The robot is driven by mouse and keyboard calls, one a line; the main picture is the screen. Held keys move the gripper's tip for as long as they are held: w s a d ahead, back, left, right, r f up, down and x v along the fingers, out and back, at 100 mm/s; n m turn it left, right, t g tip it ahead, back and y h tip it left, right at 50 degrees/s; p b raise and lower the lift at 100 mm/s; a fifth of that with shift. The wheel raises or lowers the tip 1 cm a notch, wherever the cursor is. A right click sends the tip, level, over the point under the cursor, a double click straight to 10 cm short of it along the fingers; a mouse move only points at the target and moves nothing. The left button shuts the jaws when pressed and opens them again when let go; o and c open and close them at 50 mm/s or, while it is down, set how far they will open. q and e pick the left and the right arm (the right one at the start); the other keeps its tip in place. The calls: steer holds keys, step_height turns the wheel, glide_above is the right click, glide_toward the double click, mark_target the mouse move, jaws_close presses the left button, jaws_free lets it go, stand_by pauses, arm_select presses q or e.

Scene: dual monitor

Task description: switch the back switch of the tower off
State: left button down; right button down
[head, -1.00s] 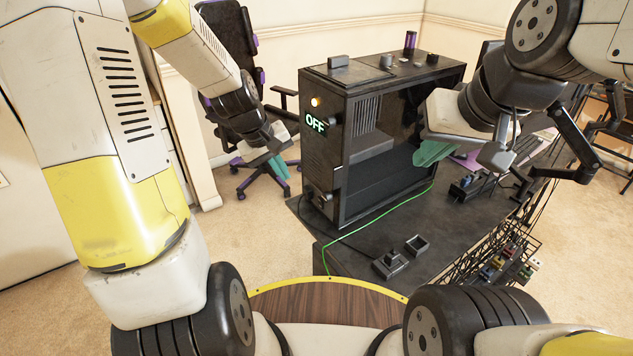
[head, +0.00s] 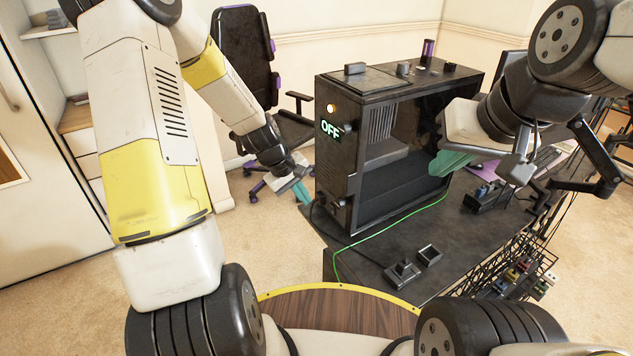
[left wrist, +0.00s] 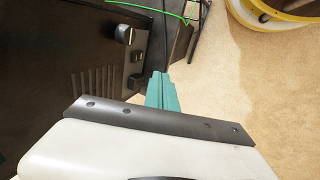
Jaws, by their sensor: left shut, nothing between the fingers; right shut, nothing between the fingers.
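The black tower (head: 345,165) stands on the dark desk, with a lit orange button (head: 331,108) and a green OFF display (head: 331,129) on its narrow face. My left gripper (head: 302,193) is shut and empty, low beside the tower's far left edge. In the left wrist view its teal fingertips (left wrist: 160,80) are beside a dark tower panel (left wrist: 60,60) with slots and small black fittings (left wrist: 136,80). I cannot tell which fitting is the back switch, or whether the fingers touch it. My right gripper (head: 450,163) is shut and empty by the tower's glass side.
A green cable (head: 390,222) runs over the desk (head: 370,260). A small black joystick-like box (head: 402,271) lies in front of the tower. An office chair (head: 245,55) stands behind my left arm. A wire rack (head: 510,275) hangs at the desk's right edge. Open carpet lies left of the tower.

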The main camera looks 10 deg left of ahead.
mark_target(333, 209)
arm_select(q)
steer(key=w+d+f, duration=0.4)
steer(key=d+f, duration=0.1)
steer(key=f, duration=0.1)
steer(key=shift+w+d+f, duration=0.25)
steer(key=shift+d+f, duration=0.15)
arm_select(e)
steer(key=shift+d, duration=0.1)
